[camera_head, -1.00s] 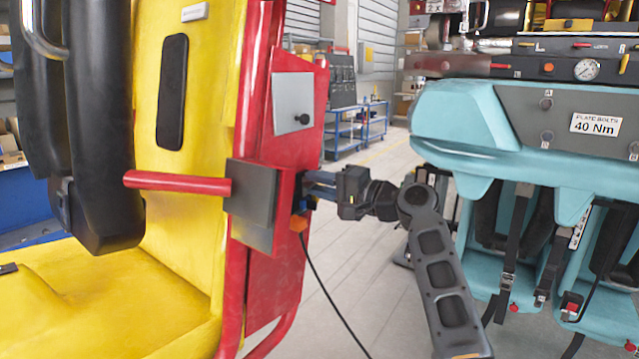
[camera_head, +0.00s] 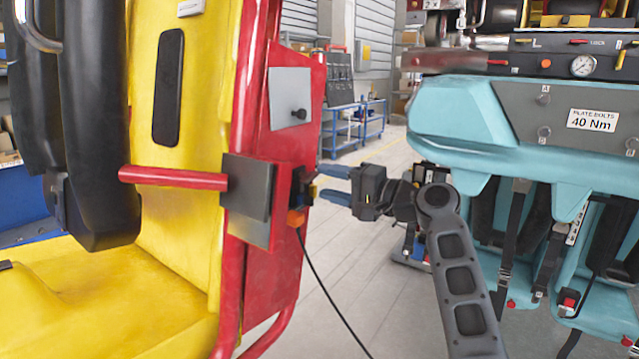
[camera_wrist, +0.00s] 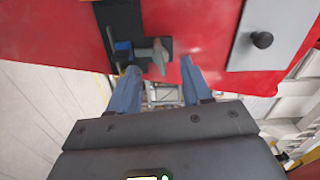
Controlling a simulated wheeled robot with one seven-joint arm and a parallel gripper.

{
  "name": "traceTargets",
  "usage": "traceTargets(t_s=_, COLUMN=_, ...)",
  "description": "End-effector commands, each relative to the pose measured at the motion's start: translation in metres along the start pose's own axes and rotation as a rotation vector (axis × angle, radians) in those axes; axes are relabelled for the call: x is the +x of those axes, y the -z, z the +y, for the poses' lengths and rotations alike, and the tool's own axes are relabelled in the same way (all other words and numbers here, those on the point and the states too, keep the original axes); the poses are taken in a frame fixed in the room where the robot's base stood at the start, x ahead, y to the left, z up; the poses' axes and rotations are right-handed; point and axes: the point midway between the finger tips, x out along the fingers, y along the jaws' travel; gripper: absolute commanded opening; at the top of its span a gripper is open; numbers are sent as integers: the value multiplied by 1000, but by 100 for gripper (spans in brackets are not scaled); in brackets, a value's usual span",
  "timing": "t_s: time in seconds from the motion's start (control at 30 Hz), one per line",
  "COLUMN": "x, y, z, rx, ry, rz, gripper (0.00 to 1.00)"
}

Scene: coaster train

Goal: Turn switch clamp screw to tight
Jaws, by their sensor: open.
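The clamp screw, a grey wing-shaped handle (camera_wrist: 155,56), sits on a dark bracket (camera_wrist: 122,18) on the red panel in the wrist view. A small blue switch part (camera_wrist: 123,46) is just left of it. My gripper (camera_wrist: 160,68) is open, with its two blue fingers on either side of the screw's position in the wrist view and nothing held. The screw's turn position cannot be told.
The red panel (camera_head: 283,150) stands beside a yellow seat (camera_head: 190,260). A grey plate with a black knob (camera_wrist: 262,40) is right of the screw. A black cable (camera_head: 325,290) hangs below the switch. A teal seat unit (camera_head: 450,110) stands to the right.

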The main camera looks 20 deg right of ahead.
Motion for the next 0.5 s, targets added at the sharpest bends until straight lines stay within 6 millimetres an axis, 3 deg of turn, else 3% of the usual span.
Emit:
traceTargets(t_s=0.2, x=-32, y=0, z=1, rx=-1, ry=0, rz=2, gripper=49)
traceTargets(t_s=0.5, x=-42, y=0, z=0, rx=0, ry=-1, rz=0, gripper=49)
